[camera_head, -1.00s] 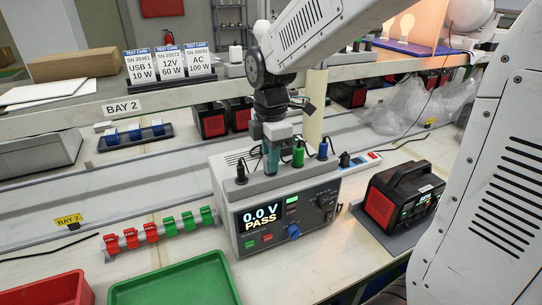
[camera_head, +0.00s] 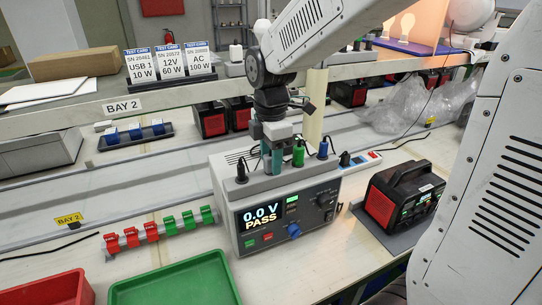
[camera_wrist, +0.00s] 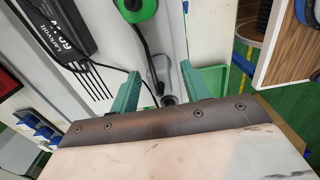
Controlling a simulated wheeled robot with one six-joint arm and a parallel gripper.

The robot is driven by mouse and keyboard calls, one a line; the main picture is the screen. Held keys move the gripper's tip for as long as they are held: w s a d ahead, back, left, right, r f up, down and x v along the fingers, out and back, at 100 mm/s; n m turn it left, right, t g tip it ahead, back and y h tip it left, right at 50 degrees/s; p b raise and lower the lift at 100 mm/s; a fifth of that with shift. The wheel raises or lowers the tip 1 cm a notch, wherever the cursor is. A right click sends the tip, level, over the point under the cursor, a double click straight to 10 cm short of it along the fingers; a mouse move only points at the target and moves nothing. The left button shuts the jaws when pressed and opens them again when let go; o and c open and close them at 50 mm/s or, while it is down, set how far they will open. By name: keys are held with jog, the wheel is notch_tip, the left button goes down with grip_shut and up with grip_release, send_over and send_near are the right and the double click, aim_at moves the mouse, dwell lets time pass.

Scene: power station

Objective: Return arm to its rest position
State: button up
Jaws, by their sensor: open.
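My gripper (camera_head: 270,158) points down just above the top of a light grey tester (camera_head: 222,190), behind its front plugs. Its teal fingers show apart in the wrist view (camera_wrist: 160,88), with nothing clamped between them. A grey plug body with a black cable (camera_wrist: 158,70) stands in the gap, seemingly apart from the fingers. My arm is bent, reaching down from the upper right. The tester's screen (camera_head: 259,219) reads 0.0 V PASS. Black, green (camera_head: 298,153) and blue (camera_head: 322,149) plugs stand upright on its top.
A black and red power unit (camera_head: 404,200) stands right of the tester. A shelf edge marked BAY 2 (camera_head: 60,120) crosses behind, with test cards (camera_head: 170,62) on it. Red and green clips (camera_head: 160,230) and a green tray (camera_head: 180,282) lie at front left.

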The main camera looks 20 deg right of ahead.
notch_tip(320, 180, up, 8)
jog(key=shift+f, duration=0.1)
jog(key=shift+s+f+m, duration=0.15)
jog(key=shift+m, duration=0.85)
jog(key=s+d+f+m, duration=0.1)
jog(key=s+m, duration=0.7)
jog(key=s, duration=0.3)
jog(key=s+d+f+m+t, duration=0.1)
jog(key=s+d+m, duration=0.1)
jog(key=s+m, duration=0.6)
jog(key=s, duration=0.2)
jog(key=shift+s, duration=0.35)
jog(key=shift+d, duration=0.1)
